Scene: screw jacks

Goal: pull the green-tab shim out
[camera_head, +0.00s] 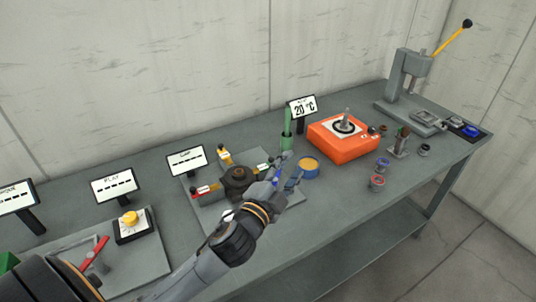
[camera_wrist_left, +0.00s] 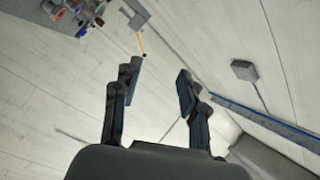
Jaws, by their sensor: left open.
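A small green-tipped piece, which looks like the green-tab shim (camera_head: 263,167), sits on the right side of a dark round device (camera_head: 238,178) on a grey plate (camera_head: 210,217). A red-tabbed piece (camera_head: 205,189) is on the device's left and a yellow one (camera_head: 225,157) behind it. My left gripper (camera_head: 286,174) is over the right part of the plate, just right of the green tab, and apart from it as far as I can tell. Its fingers are open and empty in the left wrist view (camera_wrist_left: 160,82). My arm hides the plate's front part. My right gripper is not visible.
A green cylinder (camera_head: 287,136) and an orange box (camera_head: 344,140) stand behind and right of the gripper. A blue-and-yellow round container (camera_head: 308,168) is close on its right. Small cups, a lever press (camera_head: 408,78) and display signs share the bench.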

